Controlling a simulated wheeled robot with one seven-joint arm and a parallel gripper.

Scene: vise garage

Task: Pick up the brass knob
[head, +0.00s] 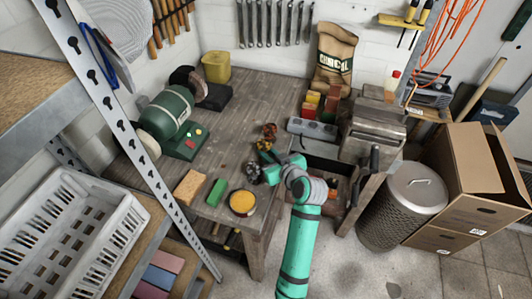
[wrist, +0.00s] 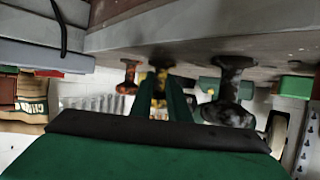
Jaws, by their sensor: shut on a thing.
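The brass knob (wrist: 159,84) is yellowish and blotchy, and shows in the wrist view between the green fingers of my gripper (wrist: 165,98). The fingers hide much of it. In the head view it is a small yellow-brown shape (head: 264,146) at the tips of my teal gripper (head: 267,156), over the workbench. My gripper is shut on it. I cannot tell whether it touches the bench top. A rust-brown knob (wrist: 129,76) stands to its left in the wrist view, and a dark mottled knob (wrist: 228,92) to its right.
The wooden workbench (head: 225,135) holds a green grinder (head: 168,115), a sponge (head: 190,187), a green block (head: 216,192) and a round yellow tin (head: 242,203). A grey vise (head: 372,130) stands right. The rust-brown and dark knobs are close beside my fingers.

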